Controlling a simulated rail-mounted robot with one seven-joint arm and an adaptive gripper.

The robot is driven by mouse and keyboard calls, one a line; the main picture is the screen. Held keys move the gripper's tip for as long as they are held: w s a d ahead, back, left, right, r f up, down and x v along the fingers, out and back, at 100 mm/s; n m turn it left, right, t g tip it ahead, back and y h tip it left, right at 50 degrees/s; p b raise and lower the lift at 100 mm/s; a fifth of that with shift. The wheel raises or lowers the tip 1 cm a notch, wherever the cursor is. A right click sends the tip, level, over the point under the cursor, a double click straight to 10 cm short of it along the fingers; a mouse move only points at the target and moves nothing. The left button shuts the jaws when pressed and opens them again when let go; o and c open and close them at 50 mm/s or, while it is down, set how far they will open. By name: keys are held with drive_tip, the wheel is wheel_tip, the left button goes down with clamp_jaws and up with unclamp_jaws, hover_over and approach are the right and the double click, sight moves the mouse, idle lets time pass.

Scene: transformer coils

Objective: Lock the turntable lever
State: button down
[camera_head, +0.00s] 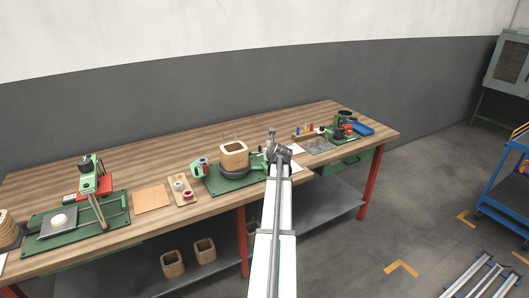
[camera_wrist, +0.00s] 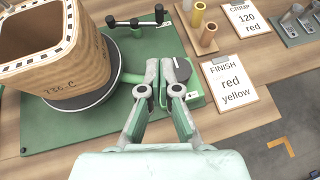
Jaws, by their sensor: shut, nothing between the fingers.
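The turntable (camera_wrist: 92,100) is a dark round disc on a green base plate (camera_wrist: 60,132). It carries a wooden coil former (camera_wrist: 75,75), which also shows in the head view (camera_head: 234,158). A green bar (camera_wrist: 131,78) runs from the disc's right side to a green block with a dark round top (camera_wrist: 182,68); I cannot tell whether this is the lever. Contact is unclear.
A clipboard reading FINISH, red, yellow (camera_wrist: 235,82) lies right of the plate. A wooden holder with coloured pegs (camera_wrist: 203,38) and another clipboard (camera_wrist: 247,18) are behind it. In the head view, a red and green tool (camera_head: 95,178) stands at the bench's left.

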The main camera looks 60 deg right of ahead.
drive_tip(key=p, duration=0.2)
approach(260, 149)
drive_tip(key=f, duration=0.1)
drive_tip(key=w+d+f, duration=0.1)
drive_tip(key=shift+d+f, duration=0.25)
drive_tip(key=shift+f, duration=0.05)
drive_tip(key=shift+w+d+f+p, duration=0.2)
drive_tip(key=shift+w+d+p, duration=0.5)
drive_tip(key=shift+w+d, duration=0.75)
drive_tip(key=shift+a, duration=0.1)
